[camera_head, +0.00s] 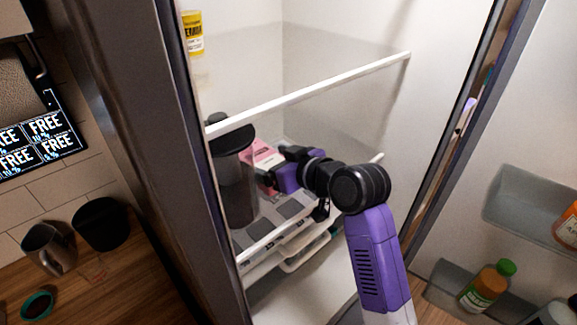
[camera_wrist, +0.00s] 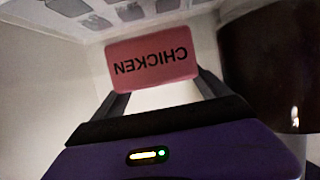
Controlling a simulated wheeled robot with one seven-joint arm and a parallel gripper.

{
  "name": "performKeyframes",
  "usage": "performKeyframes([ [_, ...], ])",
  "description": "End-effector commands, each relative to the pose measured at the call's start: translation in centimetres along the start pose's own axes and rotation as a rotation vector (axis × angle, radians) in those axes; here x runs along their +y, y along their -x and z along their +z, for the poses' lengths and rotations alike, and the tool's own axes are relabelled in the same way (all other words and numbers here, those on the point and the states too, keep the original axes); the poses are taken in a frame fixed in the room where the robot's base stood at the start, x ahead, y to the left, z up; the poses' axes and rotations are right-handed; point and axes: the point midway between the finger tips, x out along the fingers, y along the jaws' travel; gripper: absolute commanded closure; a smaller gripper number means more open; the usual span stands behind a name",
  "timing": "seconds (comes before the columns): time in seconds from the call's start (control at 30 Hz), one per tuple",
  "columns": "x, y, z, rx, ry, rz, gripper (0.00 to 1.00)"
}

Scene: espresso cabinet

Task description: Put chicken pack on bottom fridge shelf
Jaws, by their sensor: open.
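The chicken pack (camera_wrist: 152,55) is a pink block with "CHICKEN" printed on it, upside down in the wrist view. In the head view its pink top (camera_head: 265,155) shows inside the fridge, behind my gripper and beside a dark pitcher. My gripper (camera_head: 267,180) reaches into the fridge at the lower shelf (camera_head: 262,238). In the wrist view my gripper (camera_wrist: 160,88) is open, its two fingers apart and pointing at the pack. The pack is just at the fingertips; I cannot tell whether they touch it.
A tall dark pitcher (camera_head: 236,180) with a black lid stands left of my gripper, close by. An upper glass shelf with a white front edge (camera_head: 310,92) crosses above my arm. The fridge door at the right holds bottles (camera_head: 487,287).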

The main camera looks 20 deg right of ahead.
Motion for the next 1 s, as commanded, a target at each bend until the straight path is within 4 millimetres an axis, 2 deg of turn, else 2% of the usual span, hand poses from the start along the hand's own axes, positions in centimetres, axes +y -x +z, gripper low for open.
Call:
performKeyframes([
  [0.2, 0.1, 4.7, 0.1, 0.002, 0.0, 0.002, 0.14],
  [0.43, 0.1, 8.3, 0.0, 0.001, 0.0, 0.001, 0.14],
  [0.6, 0.0, 9.3, 0.0, 0.0, 0.0, 0.0, 0.14],
  [1.0, 0.0, 9.4, 0.0, 0.0, 0.0, 0.0, 0.14],
])
